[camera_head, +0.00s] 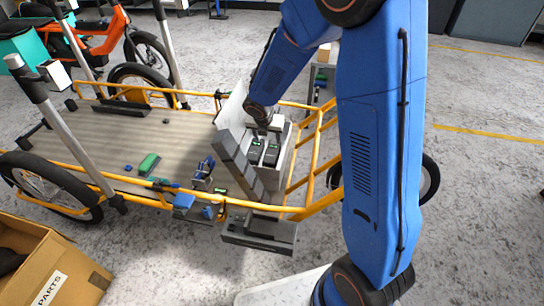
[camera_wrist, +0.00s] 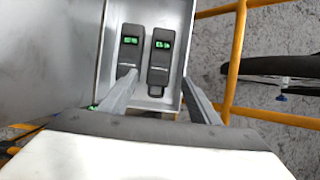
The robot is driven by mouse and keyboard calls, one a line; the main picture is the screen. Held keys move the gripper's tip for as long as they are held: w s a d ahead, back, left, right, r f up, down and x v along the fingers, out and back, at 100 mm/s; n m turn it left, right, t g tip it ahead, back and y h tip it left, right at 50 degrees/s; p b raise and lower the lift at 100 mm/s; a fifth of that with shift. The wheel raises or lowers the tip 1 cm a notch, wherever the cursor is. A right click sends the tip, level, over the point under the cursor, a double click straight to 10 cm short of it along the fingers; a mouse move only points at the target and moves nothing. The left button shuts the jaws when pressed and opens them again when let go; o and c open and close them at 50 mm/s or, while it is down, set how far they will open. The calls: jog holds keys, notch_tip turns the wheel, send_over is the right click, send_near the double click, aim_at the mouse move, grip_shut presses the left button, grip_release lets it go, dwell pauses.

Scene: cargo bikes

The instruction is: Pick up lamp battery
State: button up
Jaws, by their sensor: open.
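Two dark batteries with green lit displays stand side by side in a grey metal box (camera_wrist: 184,18), a left battery (camera_wrist: 130,48) and a right battery (camera_wrist: 160,52). The left battery (camera_head: 254,151) and right battery (camera_head: 271,153) also show in the head view. I cannot tell by label which is the lamp battery. My gripper (camera_wrist: 160,78) is open and empty over the box. Its fingers appear on either side of the right battery's lower end, the left finger overlapping the left battery's lower end. Whether they touch anything is unclear.
The box stands at the right end of a cargo bike's wooden deck (camera_head: 95,135) with yellow rails (camera_head: 325,150). Grey slanted panels (camera_head: 238,165) stand beside it. A green block (camera_head: 149,164) and blue parts (camera_head: 184,201) lie nearby. A cardboard parts box (camera_head: 70,270) is at lower left.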

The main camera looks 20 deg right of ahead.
send_near(272, 151)
jog(key=x, duration=0.4)
jog(key=shift+s+a+f, duration=0.15)
jog(key=shift+s+f, duration=0.05)
jog(key=shift+f, duration=0.3)
jog(key=shift+w+x, duration=0.15)
jog(key=shift+x, duration=1.2)
jog(key=shift+w+x, duration=0.1)
jog(key=shift+x, duration=1.25)
jog(key=shift+r, duration=0.1)
jog(key=shift+c, duration=0.3)
jog(key=c, duration=0.9)
